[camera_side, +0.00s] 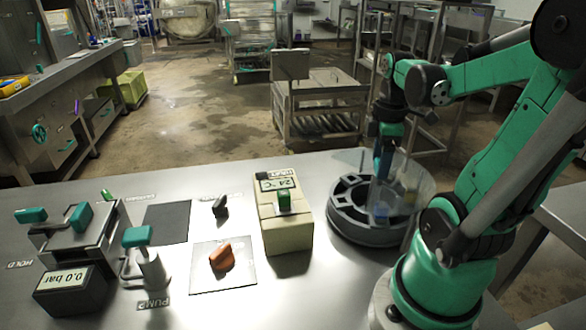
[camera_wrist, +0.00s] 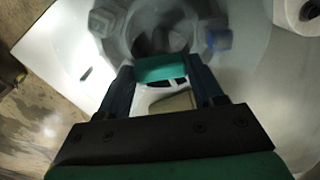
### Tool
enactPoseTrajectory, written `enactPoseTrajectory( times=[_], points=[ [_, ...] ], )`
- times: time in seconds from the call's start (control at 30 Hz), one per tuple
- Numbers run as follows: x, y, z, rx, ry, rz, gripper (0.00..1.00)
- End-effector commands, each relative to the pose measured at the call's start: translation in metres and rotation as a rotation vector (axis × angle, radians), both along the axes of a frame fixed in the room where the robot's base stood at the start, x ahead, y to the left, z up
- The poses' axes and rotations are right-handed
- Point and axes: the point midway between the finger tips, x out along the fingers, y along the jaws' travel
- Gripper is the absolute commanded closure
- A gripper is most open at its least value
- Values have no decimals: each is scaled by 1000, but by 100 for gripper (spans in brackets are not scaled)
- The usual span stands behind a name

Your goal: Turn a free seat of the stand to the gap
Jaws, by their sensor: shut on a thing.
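The stand (camera_side: 343,221) is a round dark grey carousel with open seats showing at its left side. A clear curved guard (camera_side: 422,187) stands around its right and back; I cannot tell exactly where the gap is. A blue piece (camera_side: 380,213) and a yellowish piece (camera_side: 410,197) show blurred through the guard. My gripper (camera_side: 382,170) points down over the stand. In the wrist view its two fingers (camera_wrist: 160,80) are shut on a teal bar-shaped handle (camera_wrist: 160,68) above the stand's middle.
An orange piece (camera_side: 222,258), a dark knob (camera_side: 220,207), a pump (camera_side: 148,265) and a hold fixture (camera_side: 75,235) lie farther left. Bare table shows behind the box.

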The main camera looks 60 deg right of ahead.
Motion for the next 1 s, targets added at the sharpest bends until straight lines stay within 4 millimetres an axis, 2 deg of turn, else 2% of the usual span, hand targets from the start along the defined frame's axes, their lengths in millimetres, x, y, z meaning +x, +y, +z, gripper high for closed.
enactPoseTrajectory(
  times=[0.3, 0.33, 0.4, 0.43, 0.77, 1.0],
  points=[
    [0, 0, 0, 1, -2, 1, 100],
    [0, 0, 0, 1, -2, 1, 34],
    [0, 0, 0, 0, -1, 0, 14],
    [0, 0, 0, 0, -1, 0, 8],
    [0, 0, 1, 0, 0, 0, 8],
    [0, 0, 24, 0, 0, 0, 8]
  ],
)
